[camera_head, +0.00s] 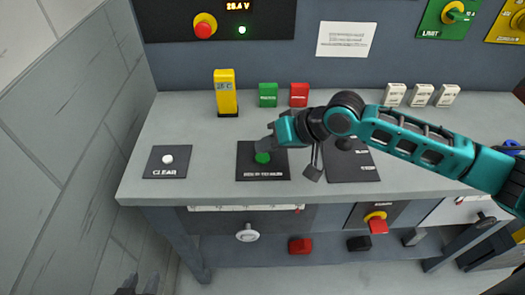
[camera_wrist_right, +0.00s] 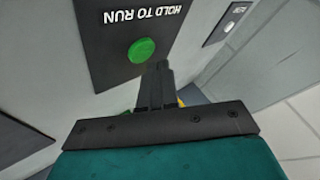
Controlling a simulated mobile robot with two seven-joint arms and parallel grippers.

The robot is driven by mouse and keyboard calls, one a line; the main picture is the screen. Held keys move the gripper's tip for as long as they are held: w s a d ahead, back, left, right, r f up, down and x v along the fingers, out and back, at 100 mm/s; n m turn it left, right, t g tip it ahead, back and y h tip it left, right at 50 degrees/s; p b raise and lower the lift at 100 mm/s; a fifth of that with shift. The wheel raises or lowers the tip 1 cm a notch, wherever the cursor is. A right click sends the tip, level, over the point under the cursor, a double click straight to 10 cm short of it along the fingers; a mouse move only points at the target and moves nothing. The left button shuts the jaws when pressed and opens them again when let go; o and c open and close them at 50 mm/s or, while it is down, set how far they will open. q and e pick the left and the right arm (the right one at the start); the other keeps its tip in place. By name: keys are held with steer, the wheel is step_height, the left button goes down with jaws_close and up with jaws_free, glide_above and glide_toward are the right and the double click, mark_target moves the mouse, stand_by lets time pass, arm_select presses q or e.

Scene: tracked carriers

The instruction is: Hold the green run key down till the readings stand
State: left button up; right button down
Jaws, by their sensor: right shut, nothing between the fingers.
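The green run key (camera_head: 263,158) is a round button on a black plate (camera_head: 275,174) on the grey bench. My right gripper (camera_head: 266,147) is shut and empty, close over the key. In the right wrist view its fingertips (camera_wrist_right: 160,66) appear just beside the key; I cannot tell whether they touch it. A readout (camera_head: 238,6) on the back panel shows orange digits, about 28.4 V. My left gripper (camera_head: 140,284) shows only as dark tips, apart, at the bottom edge.
A white CLEAR key (camera_head: 167,159) sits on a plate to the left. A yellow block (camera_head: 226,92), a green block (camera_head: 268,94) and a red block (camera_head: 299,94) stand behind. A green lamp (camera_head: 242,30) glows near a red knob (camera_head: 204,27). A dark panel (camera_head: 350,172) lies right.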

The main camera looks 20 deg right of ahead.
mark_target(267, 158)
steer(key=shift+r, duration=0.1)
step_height(267, 158, up, 3)
steer(key=p, duration=0.3)
steer(key=shift+f, duration=0.2)
steer(key=shift+r, duration=1.15)
stand_by(1.2)
